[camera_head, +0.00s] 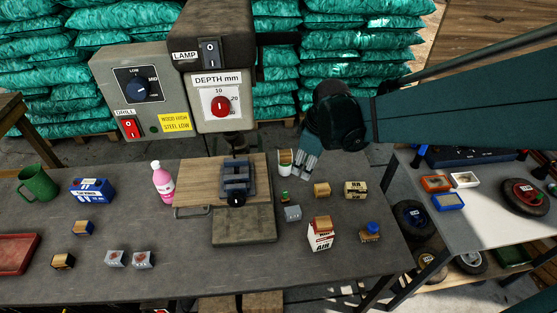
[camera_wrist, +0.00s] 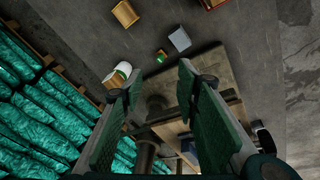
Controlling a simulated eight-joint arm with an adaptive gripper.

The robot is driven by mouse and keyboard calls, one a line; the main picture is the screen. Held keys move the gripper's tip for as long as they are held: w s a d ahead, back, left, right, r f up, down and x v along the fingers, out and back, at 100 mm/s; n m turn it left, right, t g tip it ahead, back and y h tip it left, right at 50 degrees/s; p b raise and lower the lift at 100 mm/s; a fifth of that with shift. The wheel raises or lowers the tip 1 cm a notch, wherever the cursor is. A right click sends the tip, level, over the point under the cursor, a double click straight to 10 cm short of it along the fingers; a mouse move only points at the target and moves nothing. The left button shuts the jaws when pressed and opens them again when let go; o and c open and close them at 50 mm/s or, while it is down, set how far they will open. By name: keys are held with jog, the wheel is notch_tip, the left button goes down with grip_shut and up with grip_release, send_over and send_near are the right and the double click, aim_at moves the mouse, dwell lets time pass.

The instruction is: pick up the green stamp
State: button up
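The green stamp (camera_head: 284,197) is a small green piece with a little red on it. It stands on the dark workbench (camera_head: 330,262), just right of the drill press base. It also shows in the wrist view (camera_wrist: 161,55), beyond the fingertips and roughly between them in the picture. My gripper (camera_head: 306,166) is above the bench, a little behind and to the right of the stamp. In the wrist view, the gripper (camera_wrist: 160,78) has its two fingers wide apart with nothing between them.
The drill press vise (camera_head: 236,182) is to the left. Bench between the small boxes is bare.

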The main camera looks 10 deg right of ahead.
aim_at(285, 192)
jog(key=shift+w+a+f+n+g+b, duration=0.4)
jog(key=shift+w+a+f+n, duration=0.55)
jog(key=shift+f, duration=1.85)
jog(key=shift+w+a+f+n+g+b, duration=0.15)
jog(key=shift+w+a+f+n+g, duration=0.3)
jog(key=shift+w+f+n, duration=1.65)
jog(key=shift+w+a+f+n+g+b, duration=0.3)
jog(key=shift+w+a+f+g, duration=0.25)
jog(key=shift+f, duration=2.9)
jog(key=shift+w+a, duration=0.1)
jog(key=shift+a+f+b, duration=0.15)
jog(key=shift+f+b, duration=0.15)
jog(key=shift+f, duration=0.95)
jog(key=shift+f, duration=0.15)
jog(key=shift+a+f+b, duration=0.2)
jog(key=shift+f+b, duration=0.2)
jog(key=shift+f, duration=0.85)
jog(key=shift+a+f+b, duration=0.2)
jog(key=shift+f+b, duration=0.15)
jog(key=shift+f, duration=0.85)
jog(key=shift+c, duration=0.3)
